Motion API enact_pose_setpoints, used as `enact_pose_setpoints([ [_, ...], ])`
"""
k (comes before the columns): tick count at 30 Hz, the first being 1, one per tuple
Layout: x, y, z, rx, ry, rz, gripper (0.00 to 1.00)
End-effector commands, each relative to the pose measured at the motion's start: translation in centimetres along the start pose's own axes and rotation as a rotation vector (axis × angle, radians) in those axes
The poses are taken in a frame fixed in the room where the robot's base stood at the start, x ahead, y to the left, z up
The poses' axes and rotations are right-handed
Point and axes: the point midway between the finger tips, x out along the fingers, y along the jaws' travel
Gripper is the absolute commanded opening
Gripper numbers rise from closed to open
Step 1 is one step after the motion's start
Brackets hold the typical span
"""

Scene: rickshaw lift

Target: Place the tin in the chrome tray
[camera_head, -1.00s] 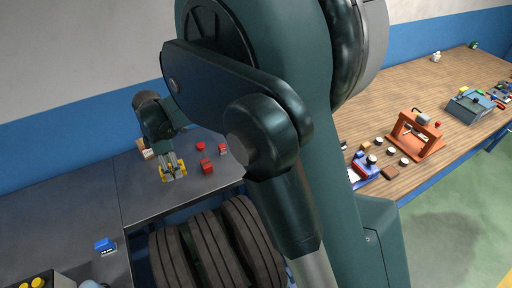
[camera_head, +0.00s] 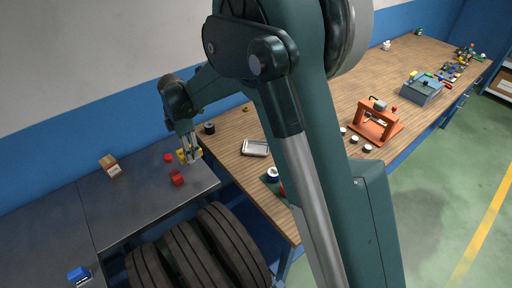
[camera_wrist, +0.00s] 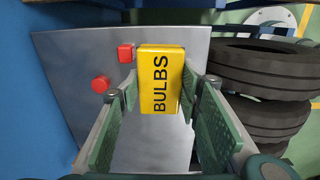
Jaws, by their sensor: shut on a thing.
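The tin is a yellow box-shaped thing marked BULBS (camera_wrist: 160,80), filling the gap between my fingers in the wrist view. My gripper (camera_head: 190,158) is shut on it over the dark metal bench, and yellow parts of the tin (camera_head: 182,154) show around the fingers in the head view. Its clearance above the bench is hard to tell. The chrome tray (camera_head: 255,148) is a shallow silver tray on the wooden table, to the right of my gripper and apart from it. It looks empty.
Red pieces (camera_head: 177,178) lie on the metal bench (camera_head: 120,215) close to my gripper. A cardboard box (camera_head: 110,166) stands further left. A dark round thing (camera_head: 209,128) is at the wooden table's left corner. A blue-and-white item (camera_head: 272,174) lies in front of the tray. Tyres (camera_head: 205,250) stand below.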

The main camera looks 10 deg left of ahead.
Motion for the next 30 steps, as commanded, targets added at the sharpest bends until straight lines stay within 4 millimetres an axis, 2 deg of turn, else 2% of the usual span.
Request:
enact_pose_setpoints([
  [1,-0.1,0.1,1.9,0.003,0.0,0.0,0.21],
  [3,-0.2,0.1,4.1,0.001,0.0,0.0,0.21],
  [11,-0.5,-0.3,12.3,-0.008,0.0,0.0,0.21],
  [21,-1.0,-1.9,22.9,-0.019,0.0,0.0,0.21],
  [25,-1.1,-2.8,26.4,-0.022,0.0,0.0,0.21],
  [30,-1.2,-3.6,29.4,-0.028,0.0,0.0,0.21],
])
